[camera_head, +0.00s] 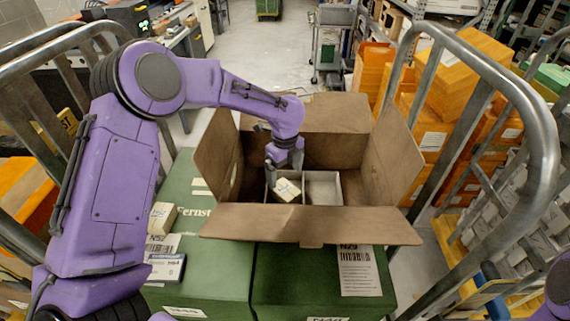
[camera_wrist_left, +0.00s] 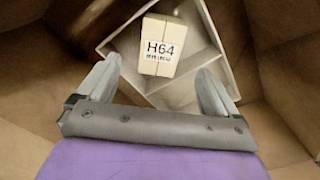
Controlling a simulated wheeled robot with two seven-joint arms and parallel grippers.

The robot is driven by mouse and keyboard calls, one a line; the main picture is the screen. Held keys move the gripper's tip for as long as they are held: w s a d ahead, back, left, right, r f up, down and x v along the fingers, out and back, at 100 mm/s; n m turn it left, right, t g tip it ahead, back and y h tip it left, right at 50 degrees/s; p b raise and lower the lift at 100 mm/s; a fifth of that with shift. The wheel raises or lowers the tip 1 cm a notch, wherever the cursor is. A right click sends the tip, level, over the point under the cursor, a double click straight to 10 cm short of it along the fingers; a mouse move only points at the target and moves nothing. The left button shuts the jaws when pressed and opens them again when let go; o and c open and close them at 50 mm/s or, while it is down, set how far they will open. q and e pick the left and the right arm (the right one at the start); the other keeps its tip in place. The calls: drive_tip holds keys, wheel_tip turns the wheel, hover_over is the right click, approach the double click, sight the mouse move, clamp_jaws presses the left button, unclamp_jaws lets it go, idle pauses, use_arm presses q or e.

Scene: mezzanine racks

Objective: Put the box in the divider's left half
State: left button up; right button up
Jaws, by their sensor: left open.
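A small cream box (camera_head: 287,190) lies tilted in the left half of a white divider (camera_head: 323,176) inside an open cardboard carton (camera_head: 350,226). In the left wrist view the box (camera_wrist_left: 161,46) shows an H64 label, and the divider (camera_wrist_left: 221,19) has walls around it. My left gripper (camera_head: 279,170) is down in the carton just above the box. In the left wrist view its fingers (camera_wrist_left: 153,88) are apart, one on either side of the box's near end, with gaps. The divider's right half looks empty. My right gripper is not in view.
The carton's flaps stand open around it. Green boxes (camera_head: 320,280) lie under and in front of it, with small boxes (camera_head: 165,266) at left. Metal cage rails (camera_head: 497,75) flank both sides. Orange bins (camera_head: 430,130) stand at right.

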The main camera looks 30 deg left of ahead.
sight(285, 189)
use_arm(q)
wheel_tip(285, 189, up, 6)
drive_tip(key=shift+f+b, duration=0.1)
drive_tip(key=shift+b, duration=0.35)
